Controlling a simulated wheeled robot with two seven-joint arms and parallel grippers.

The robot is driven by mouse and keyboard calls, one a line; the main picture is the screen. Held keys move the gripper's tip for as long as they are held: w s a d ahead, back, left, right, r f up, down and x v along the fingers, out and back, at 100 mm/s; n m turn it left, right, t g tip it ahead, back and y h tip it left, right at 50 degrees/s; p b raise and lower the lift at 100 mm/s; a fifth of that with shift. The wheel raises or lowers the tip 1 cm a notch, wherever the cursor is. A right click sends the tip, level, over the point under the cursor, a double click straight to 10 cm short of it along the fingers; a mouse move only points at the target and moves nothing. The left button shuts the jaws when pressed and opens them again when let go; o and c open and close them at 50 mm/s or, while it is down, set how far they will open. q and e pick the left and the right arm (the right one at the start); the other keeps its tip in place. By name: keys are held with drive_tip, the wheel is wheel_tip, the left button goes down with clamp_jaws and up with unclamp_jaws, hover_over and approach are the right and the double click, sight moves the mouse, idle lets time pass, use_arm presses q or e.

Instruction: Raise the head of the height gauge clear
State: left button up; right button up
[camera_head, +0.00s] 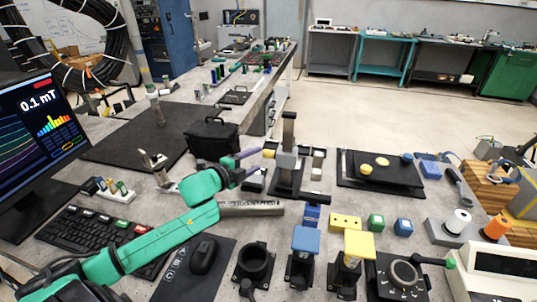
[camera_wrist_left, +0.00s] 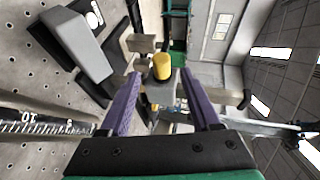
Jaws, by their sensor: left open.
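The height gauge stands upright on the bench, with a dark column (camera_head: 289,128) on a dark base (camera_head: 287,189). Its grey head (camera_head: 287,161) sits partway up the column, above the base. A yellow knob (camera_head: 268,153) sticks out from the head towards my left gripper (camera_head: 257,160). In the left wrist view the yellow knob (camera_wrist_left: 162,66) shows between the two purple fingers of my left gripper (camera_wrist_left: 158,77). The fingers are spread, with gaps on both sides of the knob. How deep it lies between them is hard to tell. My right gripper is not in view.
A steel ruler (camera_head: 250,208) lies below my left gripper. A black plate with gold discs (camera_head: 382,170) lies right of the gauge. Blue (camera_head: 306,240) and yellow (camera_head: 358,246) topped fixtures stand in front.

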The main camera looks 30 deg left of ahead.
sight(265, 155)
use_arm(q)
drive_tip(key=x, duration=0.7)
drive_tip(key=shift+w+r+p, duration=0.1)
drive_tip(key=shift+p, duration=0.2)
clamp_jaws()
idle(0.9)
